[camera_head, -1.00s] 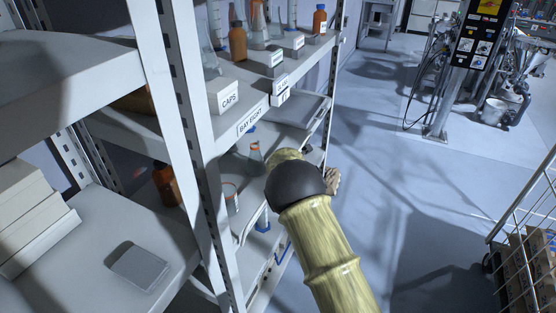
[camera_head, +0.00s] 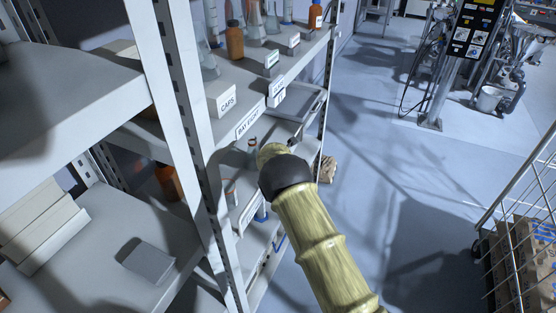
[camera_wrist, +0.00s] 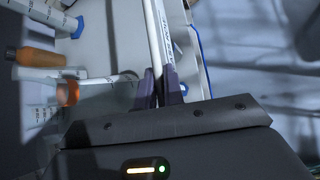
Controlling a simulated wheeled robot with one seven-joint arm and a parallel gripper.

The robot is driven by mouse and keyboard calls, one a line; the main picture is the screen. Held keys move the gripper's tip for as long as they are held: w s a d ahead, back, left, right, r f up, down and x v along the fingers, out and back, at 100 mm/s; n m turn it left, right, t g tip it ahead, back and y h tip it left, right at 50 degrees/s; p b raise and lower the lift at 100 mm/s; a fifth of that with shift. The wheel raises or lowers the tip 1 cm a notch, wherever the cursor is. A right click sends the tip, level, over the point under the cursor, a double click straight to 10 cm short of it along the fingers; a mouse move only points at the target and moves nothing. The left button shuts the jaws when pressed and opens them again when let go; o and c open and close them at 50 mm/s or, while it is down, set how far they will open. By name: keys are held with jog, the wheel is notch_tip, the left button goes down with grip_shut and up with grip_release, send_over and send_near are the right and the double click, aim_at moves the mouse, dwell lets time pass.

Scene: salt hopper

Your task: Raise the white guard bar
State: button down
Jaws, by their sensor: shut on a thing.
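The white guard bar (camera_wrist: 153,35) runs up from my gripper in the wrist view, along the front of a shelf. My gripper (camera_wrist: 160,80) has its two dark fingers closed on either side of the bar, near the lower end of its visible length. In the head view my own arm hides the fingers and the place where they hold the bar. How high the bar stands cannot be told clearly there.
The shelf rack (camera_head: 187,105) holds a CAPS box (camera_head: 221,98), orange bottles (camera_head: 235,42) and glassware close to my arm. In the wrist view an orange-capped tube (camera_wrist: 68,92) lies left of the fingers. A wire cage (camera_head: 515,215) stands at right; the floor between is clear.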

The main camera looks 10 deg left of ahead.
jog(key=shift+a, duration=0.1)
jog(key=c, duration=1.5)
grip_release()
jog(key=shift+f, duration=0.1)
jog(key=shift+s, duration=0.1)
jog(key=b+v, duration=0.5)
jog(key=v, duration=1.2)
